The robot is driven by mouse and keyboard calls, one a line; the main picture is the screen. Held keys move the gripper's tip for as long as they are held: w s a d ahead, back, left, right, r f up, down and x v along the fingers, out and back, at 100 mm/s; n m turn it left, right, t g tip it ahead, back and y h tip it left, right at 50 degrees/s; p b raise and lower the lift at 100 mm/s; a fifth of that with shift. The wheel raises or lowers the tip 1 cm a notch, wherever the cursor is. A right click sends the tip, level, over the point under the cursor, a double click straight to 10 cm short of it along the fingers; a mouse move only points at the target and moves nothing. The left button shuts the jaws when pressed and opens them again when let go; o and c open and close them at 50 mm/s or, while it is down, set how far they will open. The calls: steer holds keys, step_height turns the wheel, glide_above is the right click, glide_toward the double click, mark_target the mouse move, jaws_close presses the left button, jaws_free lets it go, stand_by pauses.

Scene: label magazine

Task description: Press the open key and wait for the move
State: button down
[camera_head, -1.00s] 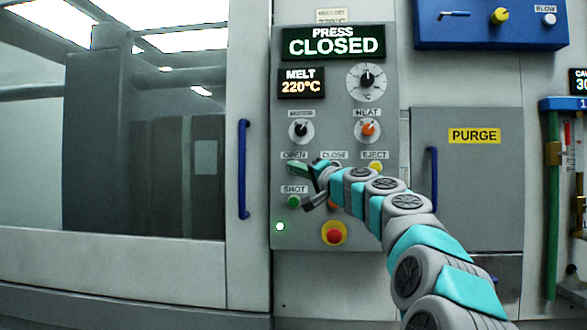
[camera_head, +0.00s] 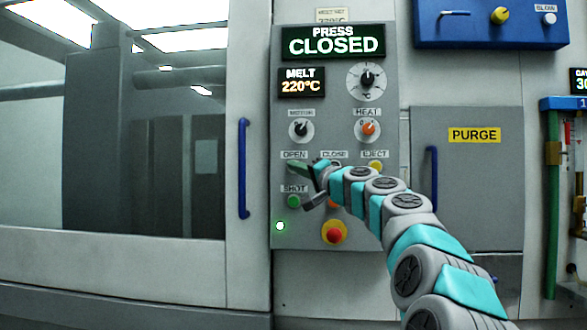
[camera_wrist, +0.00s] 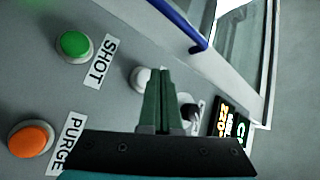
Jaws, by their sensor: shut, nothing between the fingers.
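The OPEN label (camera_head: 294,155) is on the grey control panel (camera_head: 312,235). My gripper (camera_head: 292,166) is at the spot just below that label. Its green fingers are shut and empty, and they hide the key in the head view. In the wrist view, my gripper's fingertips (camera_wrist: 160,72) overlap the edge of a pale round key (camera_wrist: 141,78), which seems to be the open key. Its label is hidden. I cannot tell whether the fingers touch or press it. The press sign (camera_head: 333,43) reads CLOSED.
The green SHOT button (camera_head: 293,201) is just below my gripper, with a red stop button (camera_head: 334,232) lower right. A blue door handle (camera_head: 244,169) stands left of the panel. The orange PURGE button (camera_wrist: 30,139) shows in the wrist view.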

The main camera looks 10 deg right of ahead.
stand_by(0.7)
steer(key=shift+w+d, duration=0.1)
steer(key=shift+w, duration=0.3)
